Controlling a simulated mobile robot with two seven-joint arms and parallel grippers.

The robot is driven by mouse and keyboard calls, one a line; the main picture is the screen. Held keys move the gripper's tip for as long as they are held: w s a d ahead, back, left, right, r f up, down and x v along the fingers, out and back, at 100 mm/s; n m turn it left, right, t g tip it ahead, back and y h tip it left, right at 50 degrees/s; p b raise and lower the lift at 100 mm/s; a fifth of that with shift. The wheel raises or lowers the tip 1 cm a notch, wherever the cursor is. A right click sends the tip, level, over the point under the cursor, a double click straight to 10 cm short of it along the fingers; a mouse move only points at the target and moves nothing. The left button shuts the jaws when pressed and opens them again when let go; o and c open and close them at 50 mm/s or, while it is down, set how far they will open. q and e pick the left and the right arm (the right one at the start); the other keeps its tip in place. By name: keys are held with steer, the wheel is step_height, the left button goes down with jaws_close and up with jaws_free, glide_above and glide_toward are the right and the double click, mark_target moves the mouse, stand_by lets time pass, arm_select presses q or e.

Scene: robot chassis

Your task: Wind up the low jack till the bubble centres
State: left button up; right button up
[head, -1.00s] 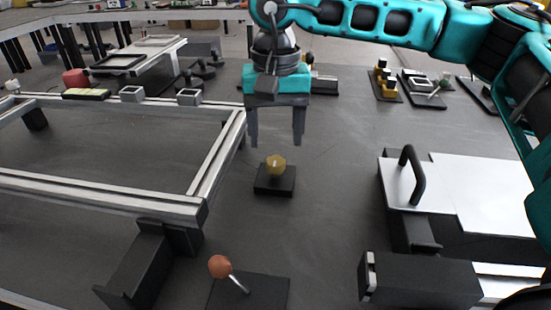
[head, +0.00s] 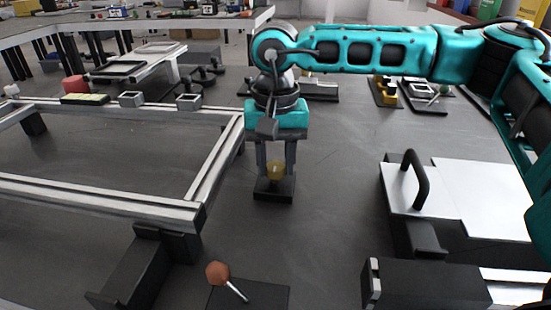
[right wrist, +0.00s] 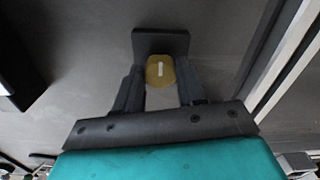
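A yellow knob (head: 275,170) stands on a small black base block (head: 273,191) on the dark floor, to the right of the metal chassis frame (head: 205,180). My right gripper (head: 276,172) points straight down over it, one finger on each side, apparently shut on the knob. In the right wrist view the knob (right wrist: 160,71) sits between the fingertips with a pale mark on top. A yellow-green strip (head: 85,99) lies on the frame's far rail; no bubble can be made out. My left gripper is not in view.
An orange ball-headed lever (head: 217,272) stands on a dark plate in front. A white panel with a black handle (head: 417,178) is at right. Floor right of the knob is clear.

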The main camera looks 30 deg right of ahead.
steer(key=c, duration=0.5)
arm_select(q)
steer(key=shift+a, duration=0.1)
